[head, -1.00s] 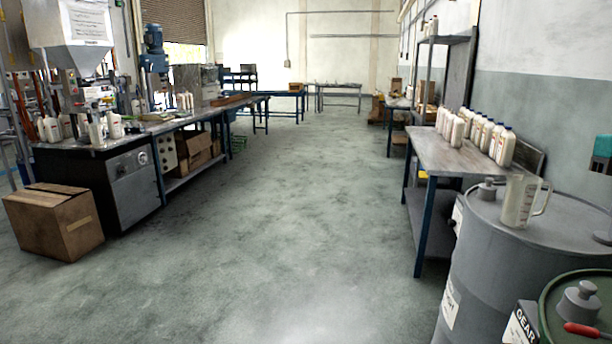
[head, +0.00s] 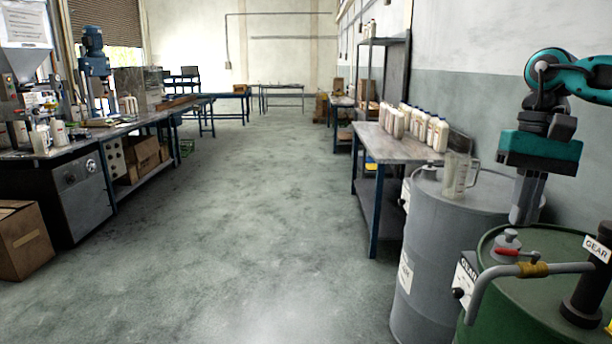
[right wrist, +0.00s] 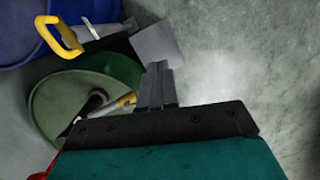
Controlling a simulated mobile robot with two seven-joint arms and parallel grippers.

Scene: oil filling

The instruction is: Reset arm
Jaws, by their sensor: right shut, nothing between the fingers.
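My right arm comes in from the right in the head view. My right gripper (head: 525,212) points down, shut and empty, its fingertips in front of the grey drum's right side in the picture, just above the back of the green drum (head: 540,310). In the right wrist view the gripper's dark fingers (right wrist: 158,84) are together with nothing between them. My left gripper is not in view.
A clear measuring jug (head: 459,177) stands on the grey drum (head: 440,225), left of my gripper. A pump pipe (head: 490,283) with a yellow fitting sits over the green drum. White bottles (head: 418,124) stand on a table (head: 385,148). The floor at centre is free.

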